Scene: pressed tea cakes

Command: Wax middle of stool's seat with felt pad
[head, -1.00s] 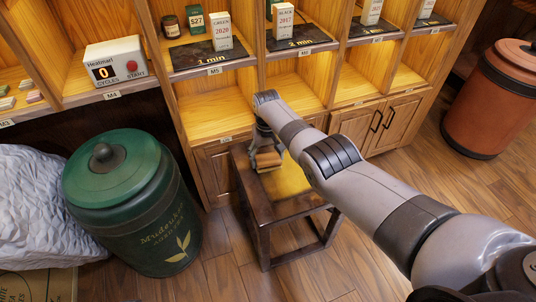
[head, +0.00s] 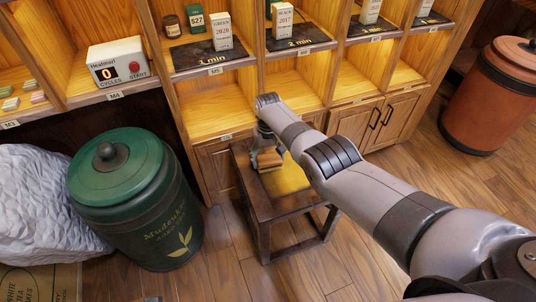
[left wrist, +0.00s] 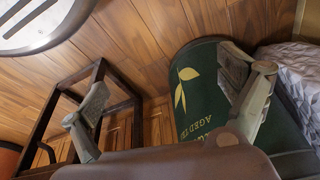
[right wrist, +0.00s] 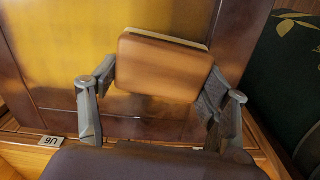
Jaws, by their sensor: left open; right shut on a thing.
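The stool (head: 257,206) has a dark wood frame and a yellow middle to its seat (head: 291,182). My right gripper (head: 266,147) is shut on the felt pad (head: 269,160), a tan-brown block, over the far left part of the yellow area. In the right wrist view the pad (right wrist: 165,65) sits between both fingers of the right gripper (right wrist: 160,85), with a pale layer along its far edge. I cannot tell whether its hidden underside touches the seat. My left gripper (left wrist: 165,100) is open and empty, with the stool's legs (left wrist: 45,125) beyond it.
A green drum (head: 150,225) stands left of the stool, beside a grey wrapped bundle (head: 40,205). Shelving (head: 215,95) with cupboards (head: 375,122) rises close behind the stool. A terracotta drum (head: 485,105) stands far right. The wood floor right of the stool is clear.

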